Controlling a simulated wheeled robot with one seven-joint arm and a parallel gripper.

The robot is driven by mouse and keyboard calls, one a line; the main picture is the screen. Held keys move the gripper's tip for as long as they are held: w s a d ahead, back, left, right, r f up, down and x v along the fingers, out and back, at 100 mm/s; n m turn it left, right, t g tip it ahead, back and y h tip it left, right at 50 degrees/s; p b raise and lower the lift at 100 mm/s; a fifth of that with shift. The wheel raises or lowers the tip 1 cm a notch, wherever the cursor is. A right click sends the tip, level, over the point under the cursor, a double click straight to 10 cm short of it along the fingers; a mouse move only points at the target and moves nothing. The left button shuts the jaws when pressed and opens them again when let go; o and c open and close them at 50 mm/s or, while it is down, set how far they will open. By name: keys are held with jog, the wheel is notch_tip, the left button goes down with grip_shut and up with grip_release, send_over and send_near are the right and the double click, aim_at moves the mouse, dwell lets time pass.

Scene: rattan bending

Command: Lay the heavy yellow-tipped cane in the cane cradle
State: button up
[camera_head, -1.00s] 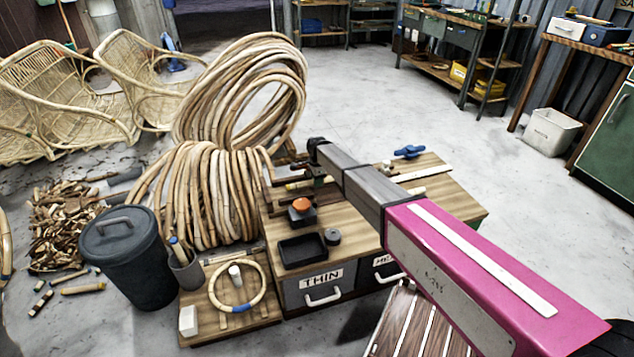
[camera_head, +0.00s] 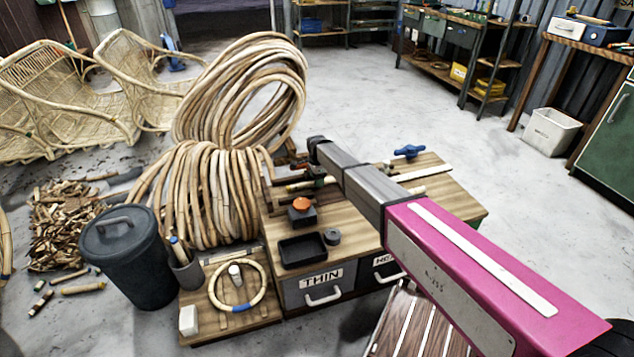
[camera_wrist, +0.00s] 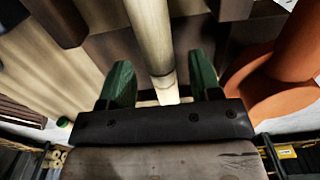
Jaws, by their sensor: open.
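My gripper (camera_wrist: 160,62) is open in the wrist view, with its two green fingers on either side of a pale cane (camera_wrist: 151,30). The cane runs lengthwise between the fingers, with a gap to each. In the head view my gripper (camera_head: 318,181) is low over the wooden bench top, partly hidden by my arm. A short pale cane piece (camera_head: 298,186) shows just left of it. No yellow tip can be made out on the cane. Brown wooden blocks (camera_wrist: 112,52) stand near the cane; I cannot tell whether they belong to the cradle.
An orange-topped knob (camera_head: 301,204) stands close to my gripper, large at the right of the wrist view (camera_wrist: 290,70). A black tray (camera_head: 302,250) and dark roll (camera_head: 332,237) sit in front. Cane coils (camera_head: 205,190) rise at left; a blue clamp (camera_head: 408,151) lies behind.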

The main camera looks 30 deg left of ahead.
notch_tip(320, 180, up, 11)
dwell(0.3)
jog(key=w+d+f+n, duration=0.1)
jog(key=d+n, duration=0.1)
jog(key=d, duration=1.8)
jog(key=w+d+f+n, duration=0.1)
jog(key=w+d+n, duration=0.1)
jog(key=d, duration=1.8)
jog(key=s+d+n, duration=0.1)
jog(key=s+d, duration=0.4)
jog(key=d, duration=0.5)
jog(key=s+d+r+n, duration=0.1)
jog(key=s+d, duration=0.4)
jog(key=d, duration=0.6)
jog(key=s+d+n, duration=0.2)
jog(key=s+d, duration=0.2)
jog(key=d, duration=0.6)
jog(key=shift+s+d+r, duration=0.15)
jog(key=shift+s+d, duration=0.25)
